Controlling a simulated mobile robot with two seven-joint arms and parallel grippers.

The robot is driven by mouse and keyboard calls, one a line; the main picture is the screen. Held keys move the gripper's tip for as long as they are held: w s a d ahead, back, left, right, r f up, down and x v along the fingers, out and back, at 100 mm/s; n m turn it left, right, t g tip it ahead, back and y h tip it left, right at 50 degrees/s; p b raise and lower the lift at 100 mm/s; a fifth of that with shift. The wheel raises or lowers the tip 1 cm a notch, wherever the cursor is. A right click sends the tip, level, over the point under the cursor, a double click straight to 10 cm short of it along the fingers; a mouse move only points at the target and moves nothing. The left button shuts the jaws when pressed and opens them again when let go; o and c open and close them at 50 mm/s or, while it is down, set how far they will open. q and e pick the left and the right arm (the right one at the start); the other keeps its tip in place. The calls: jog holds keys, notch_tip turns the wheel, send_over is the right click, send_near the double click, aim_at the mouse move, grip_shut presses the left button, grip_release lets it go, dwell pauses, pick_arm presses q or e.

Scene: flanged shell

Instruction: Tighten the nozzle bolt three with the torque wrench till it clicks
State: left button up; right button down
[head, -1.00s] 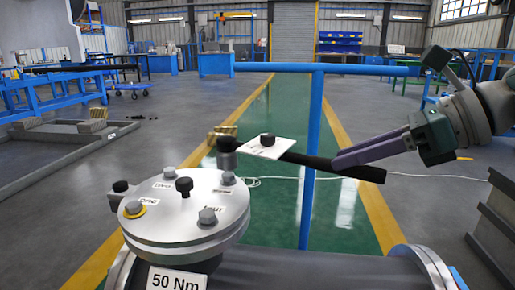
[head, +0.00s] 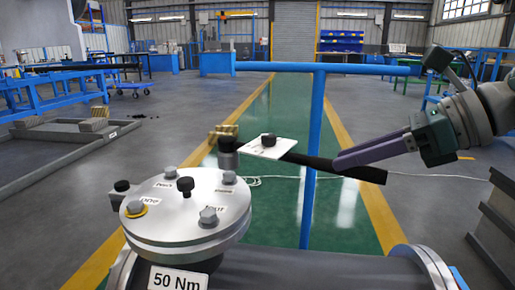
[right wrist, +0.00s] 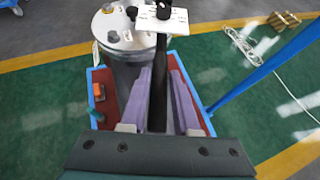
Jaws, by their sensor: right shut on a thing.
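The torque wrench has a long black handle (head: 330,168), a white plate (head: 268,147) with a black knob, and a dark socket (head: 228,153) at its left end. My right gripper (head: 338,161) is shut on the handle, with its purple fingers on either side of it; the handle also shows in the right wrist view (right wrist: 158,95). My left gripper is not in view.
A dark pipe (head: 310,268) with a flange runs right from below the lid, near a "50 Nm" sign (head: 178,279). A blue post with a crossbar (head: 312,150) stands behind the wrench. Brass-coloured blocks (right wrist: 283,20) and a white cable (right wrist: 243,45) lie on the floor.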

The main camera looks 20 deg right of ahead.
jog(key=shift+w+f+b, duration=0.1)
jog(key=shift+f+b, duration=1.05)
jog(key=shift+f, duration=0.1)
jog(key=shift+r+p, duration=0.15)
jog(key=shift+p, duration=0.15)
